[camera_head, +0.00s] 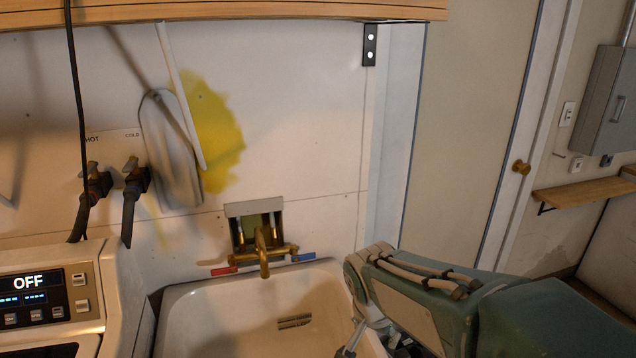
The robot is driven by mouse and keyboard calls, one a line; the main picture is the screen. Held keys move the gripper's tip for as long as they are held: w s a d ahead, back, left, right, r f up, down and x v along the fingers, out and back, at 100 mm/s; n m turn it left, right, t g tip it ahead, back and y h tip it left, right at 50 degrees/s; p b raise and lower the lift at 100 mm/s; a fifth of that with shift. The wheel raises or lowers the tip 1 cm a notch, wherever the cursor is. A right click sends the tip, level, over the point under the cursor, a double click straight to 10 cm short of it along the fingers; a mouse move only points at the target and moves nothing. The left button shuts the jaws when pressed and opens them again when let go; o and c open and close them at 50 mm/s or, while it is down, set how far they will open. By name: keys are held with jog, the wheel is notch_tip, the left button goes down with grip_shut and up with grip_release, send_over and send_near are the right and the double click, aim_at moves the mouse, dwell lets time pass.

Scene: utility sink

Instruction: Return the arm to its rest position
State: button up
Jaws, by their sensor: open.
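My arm (430,300) comes in from the lower right corner, its green and grey links bent over the right side of the sink. My gripper (368,343) is partly in view at the bottom edge, low beside the right part of the basin. Its light grey finger parts are spread open. The rest of the gripper is hidden by the arm and cut off by the frame. I see nothing held in the visible part.
The white sink (215,310) has a brass faucet (263,250) on the wall behind it. A washing machine (60,300) stands left. A wooden shelf (220,14) runs overhead. Hot and cold valves (130,180) with hoses are on the left wall. A door (470,130) is right.

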jog(key=s+d+r+n+t, duration=0.1)
jog(key=s+d+r+n, duration=0.1)
jog(key=s, duration=0.5)
jog(key=s+d+r+n+t+y, duration=0.1)
jog(key=s+d+r+n, duration=0.2)
jog(key=s, duration=0.5)
jog(key=shift+r+n+t+y, duration=0.3)
jog(key=shift+r+n, duration=0.45)
jog(key=shift+n, duration=0.15)
